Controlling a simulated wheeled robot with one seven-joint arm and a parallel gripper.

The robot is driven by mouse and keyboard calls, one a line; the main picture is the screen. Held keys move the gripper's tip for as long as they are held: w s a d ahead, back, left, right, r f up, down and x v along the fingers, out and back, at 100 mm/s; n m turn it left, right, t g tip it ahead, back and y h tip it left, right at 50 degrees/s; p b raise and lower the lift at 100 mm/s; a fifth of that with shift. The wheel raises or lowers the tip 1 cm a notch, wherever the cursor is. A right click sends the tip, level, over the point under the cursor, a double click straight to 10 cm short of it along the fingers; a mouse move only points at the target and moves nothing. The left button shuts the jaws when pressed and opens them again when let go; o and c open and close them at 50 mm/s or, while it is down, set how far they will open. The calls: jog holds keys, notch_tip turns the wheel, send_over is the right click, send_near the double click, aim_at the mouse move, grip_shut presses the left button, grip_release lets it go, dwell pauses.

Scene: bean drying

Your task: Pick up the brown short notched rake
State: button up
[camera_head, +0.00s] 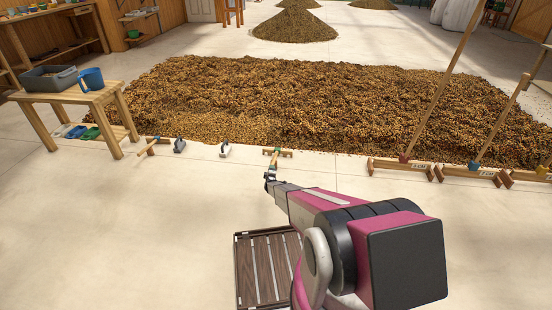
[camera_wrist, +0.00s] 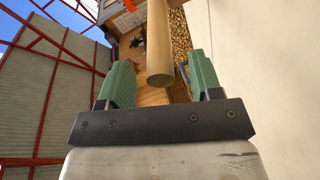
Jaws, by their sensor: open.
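A short wooden rake (camera_head: 279,153) lies at the near edge of the bean bed, its head crosswise and its handle toward me. Its notches are too small to make out. My gripper (camera_head: 270,177) is at the near end of this handle. In the wrist view, a round wooden handle (camera_wrist: 159,45) points toward the palm, its blunt end between or just beyond the two green fingers of my gripper (camera_wrist: 161,68). The fingers stand apart, with a gap visible on both sides of the handle. Whether either finger touches it I cannot tell.
Another short wooden-handled tool (camera_head: 150,147), a dark item (camera_head: 179,146) and a white item (camera_head: 224,150) lie left. Long-handled rakes in wooden stands (camera_head: 400,168) are right. A table (camera_head: 105,95) stands left, a slatted tray (camera_head: 240,270) below. Pale floor is clear at lower left.

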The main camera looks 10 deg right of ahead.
jog(key=x, duration=0.4)
jog(key=shift+w, duration=0.1)
grip_shut()
jog(key=shift+r, duration=0.1)
notch_tip(320, 180, up, 10)
dwell(0.5)
